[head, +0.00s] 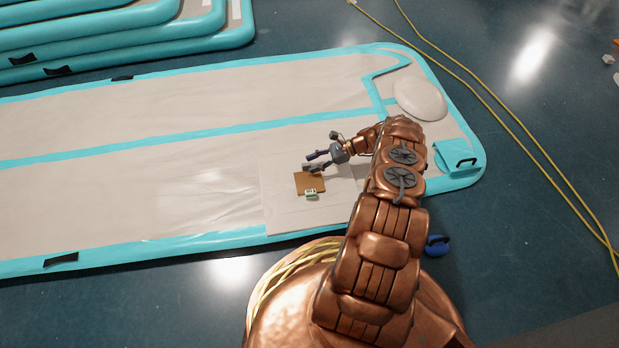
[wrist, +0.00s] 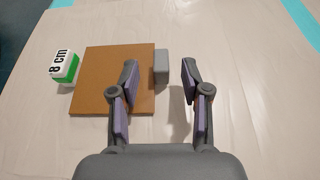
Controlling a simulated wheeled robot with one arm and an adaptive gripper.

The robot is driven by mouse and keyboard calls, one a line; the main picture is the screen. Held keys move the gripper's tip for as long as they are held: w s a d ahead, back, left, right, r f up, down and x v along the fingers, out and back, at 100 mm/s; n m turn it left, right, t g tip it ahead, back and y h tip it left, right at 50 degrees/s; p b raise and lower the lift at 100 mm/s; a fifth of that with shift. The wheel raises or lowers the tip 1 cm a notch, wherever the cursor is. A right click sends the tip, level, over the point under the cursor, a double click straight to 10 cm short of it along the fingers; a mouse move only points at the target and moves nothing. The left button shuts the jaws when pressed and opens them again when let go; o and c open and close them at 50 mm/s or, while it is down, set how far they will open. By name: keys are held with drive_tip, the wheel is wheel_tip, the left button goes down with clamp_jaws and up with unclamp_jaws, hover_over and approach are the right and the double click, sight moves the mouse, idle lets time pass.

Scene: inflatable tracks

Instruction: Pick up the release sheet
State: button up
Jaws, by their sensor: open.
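A flat brown square (wrist: 100,80), which I take for the release sheet, lies on the pale surface left of centre in the wrist view. It also shows in the head view (head: 310,184). A small grey block (wrist: 161,62) sits at its right edge; I cannot tell if it is attached. My gripper (wrist: 159,72) is open and empty, with its fingers pointing away. The left finger overlaps the square's right part and hides some of it. The right finger is over bare surface. In the head view my gripper (head: 312,163) is at the square's far edge.
A green and white block marked "8 cm" (wrist: 66,68) is beside the square's left edge. The pale inflatable track (head: 200,200) has turquoise borders. A white round dome (head: 420,97) and a turquoise patch (head: 455,158) lie right. Yellow cords (head: 500,105) cross the floor.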

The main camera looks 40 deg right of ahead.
drive_tip(key=shift+a, duration=0.2)
clamp_jaws()
idle(0.3)
